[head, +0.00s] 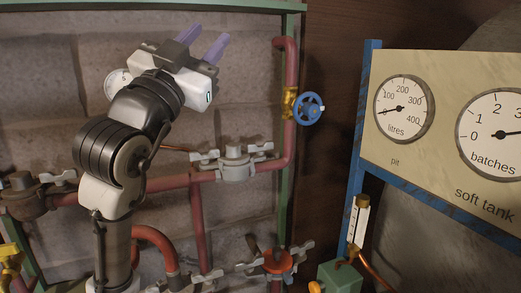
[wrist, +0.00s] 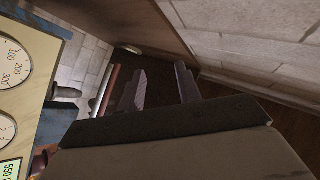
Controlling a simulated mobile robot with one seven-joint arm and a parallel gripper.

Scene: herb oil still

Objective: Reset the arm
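My gripper (head: 205,45) is raised at the upper left of the head view, above the red pipes, with its two purple fingers pointing up and to the right. The fingers stand apart with nothing between them. In the wrist view my gripper (wrist: 162,88) shows two dark fingers with a clear gap and no object in it. My arm rises from the lower left of the head view and bends at the elbow. The fingers appear clear of the pipes and valves.
A red pipe (head: 290,150) with a blue handwheel (head: 309,109) stands to the right of my gripper. Grey pipe fittings (head: 237,163) and an orange-topped valve (head: 278,262) are lower. A cream gauge panel (head: 398,152) on a blue frame (head: 362,150) is at the right. A round gauge (head: 116,82) sits behind my arm.

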